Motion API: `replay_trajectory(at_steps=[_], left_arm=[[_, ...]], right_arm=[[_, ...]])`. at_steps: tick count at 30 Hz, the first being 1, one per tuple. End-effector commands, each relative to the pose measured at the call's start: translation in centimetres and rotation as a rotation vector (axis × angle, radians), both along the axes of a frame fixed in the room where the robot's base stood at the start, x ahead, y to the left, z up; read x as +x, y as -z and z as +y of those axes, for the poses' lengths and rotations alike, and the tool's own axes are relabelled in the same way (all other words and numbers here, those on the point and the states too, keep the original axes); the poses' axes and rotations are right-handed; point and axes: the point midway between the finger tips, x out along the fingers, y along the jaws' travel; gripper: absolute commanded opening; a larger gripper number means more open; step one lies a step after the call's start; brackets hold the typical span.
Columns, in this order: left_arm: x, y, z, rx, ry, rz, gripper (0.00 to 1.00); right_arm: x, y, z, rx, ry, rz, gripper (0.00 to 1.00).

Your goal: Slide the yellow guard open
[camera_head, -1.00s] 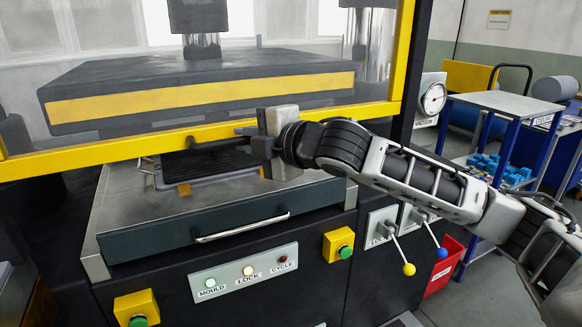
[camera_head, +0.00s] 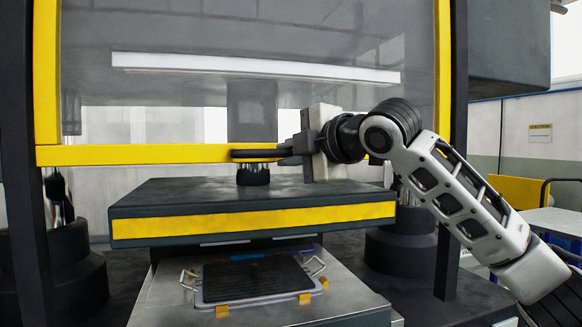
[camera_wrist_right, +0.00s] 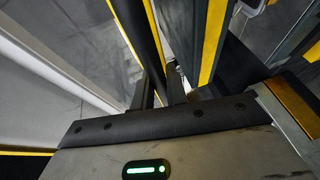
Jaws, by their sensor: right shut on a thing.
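The yellow guard (camera_head: 140,155) is a clear panel in a yellow frame, and its bottom bar hangs above the thick dark press plate with a yellow front stripe. My right gripper (camera_head: 285,153) is shut on the dark handle (camera_head: 252,154) at the middle of that bar. In the right wrist view, the dark handle (camera_wrist_right: 135,28) runs between the fingers of the right gripper (camera_wrist_right: 158,88), partly hidden by them. My left gripper is not in view.
Below the press plate (camera_head: 160,228), a flat dark mould (camera_head: 255,278) with wire handles lies on the grey lower bed (camera_head: 165,300). Dark upright posts (camera_head: 460,130) flank the opening. A blue-framed cart (camera_head: 555,220) stands at the right.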

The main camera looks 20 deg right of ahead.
Motion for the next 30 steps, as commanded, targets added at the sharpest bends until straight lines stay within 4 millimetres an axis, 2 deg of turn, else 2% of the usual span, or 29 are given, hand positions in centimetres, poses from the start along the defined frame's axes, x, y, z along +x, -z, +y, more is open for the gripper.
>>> replay_trajectory(at_steps=[8, 9, 11, 12, 23, 26, 30], left_arm=[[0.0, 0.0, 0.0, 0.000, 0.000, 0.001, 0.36], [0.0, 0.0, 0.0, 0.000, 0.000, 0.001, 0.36], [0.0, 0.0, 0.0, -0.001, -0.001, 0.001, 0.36], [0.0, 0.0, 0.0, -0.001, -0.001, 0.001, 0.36], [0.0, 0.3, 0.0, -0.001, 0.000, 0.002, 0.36], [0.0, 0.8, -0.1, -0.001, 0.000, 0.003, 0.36], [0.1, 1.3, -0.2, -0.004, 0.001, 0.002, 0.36]], right_arm=[[0.0, -0.1, -0.1, 0.002, 0.001, -0.002, 0.00], [0.0, -0.1, -0.1, 0.001, 0.002, -0.001, 0.17], [0.0, -0.1, -0.1, 0.001, 0.002, -0.001, 0.34], [0.1, -0.1, -0.1, 0.001, 0.002, -0.001, 0.36], [-0.5, 0.0, -0.4, 0.001, 0.002, -0.001, 0.36], [-1.7, -0.2, -0.9, 0.001, 0.003, -0.003, 0.36], [-4.5, -0.7, -2.2, 0.000, 0.004, -0.005, 0.36]])
